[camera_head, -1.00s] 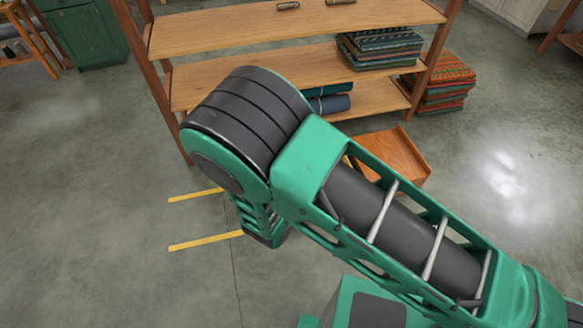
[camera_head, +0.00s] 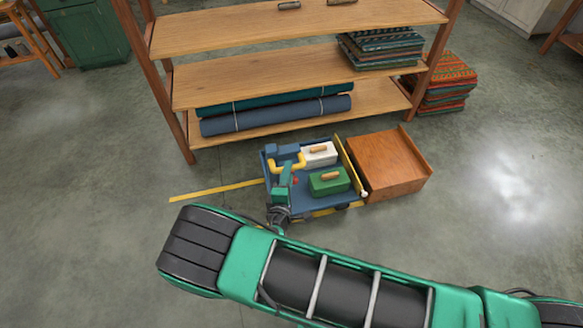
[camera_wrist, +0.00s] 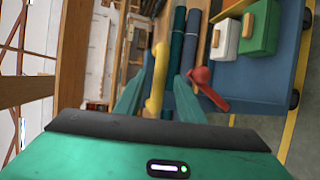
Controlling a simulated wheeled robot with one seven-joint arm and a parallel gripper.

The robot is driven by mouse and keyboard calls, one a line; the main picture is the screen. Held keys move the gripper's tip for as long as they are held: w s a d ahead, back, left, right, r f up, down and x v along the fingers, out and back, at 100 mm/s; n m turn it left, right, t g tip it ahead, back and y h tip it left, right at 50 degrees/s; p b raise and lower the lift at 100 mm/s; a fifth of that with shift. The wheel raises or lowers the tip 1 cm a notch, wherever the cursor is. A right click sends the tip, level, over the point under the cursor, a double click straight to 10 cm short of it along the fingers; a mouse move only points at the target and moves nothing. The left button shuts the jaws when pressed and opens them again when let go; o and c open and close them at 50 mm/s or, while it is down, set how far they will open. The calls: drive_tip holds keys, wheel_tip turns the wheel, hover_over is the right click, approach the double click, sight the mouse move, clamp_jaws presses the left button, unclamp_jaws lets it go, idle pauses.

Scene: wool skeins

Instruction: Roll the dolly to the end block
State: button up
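The blue dolly (camera_head: 308,190) stands on the floor in front of the shelf, carrying a white case (camera_head: 319,154) and a green case (camera_head: 328,181). Its yellow bar (camera_head: 290,167) rises at its left end and also shows in the wrist view (camera_wrist: 158,72). The brown wooden end block (camera_head: 392,163) is close by the dolly's right end; I cannot tell whether they touch. My gripper (camera_head: 285,178) is at the dolly's left end. In the wrist view my gripper's fingers (camera_wrist: 159,88) are apart, with the yellow bar between them and gaps visible beside it.
The wooden shelf (camera_head: 290,70) stands behind, with fabric rolls (camera_head: 277,114) on its lowest board. Folded textiles (camera_head: 447,82) are stacked to its right. A yellow floor line (camera_head: 212,191) runs left of the dolly. The left floor is clear.

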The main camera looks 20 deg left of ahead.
drive_tip(key=shift+x, duration=1.9)
drive_tip(key=shift+c, duration=0.4)
clamp_jaws()
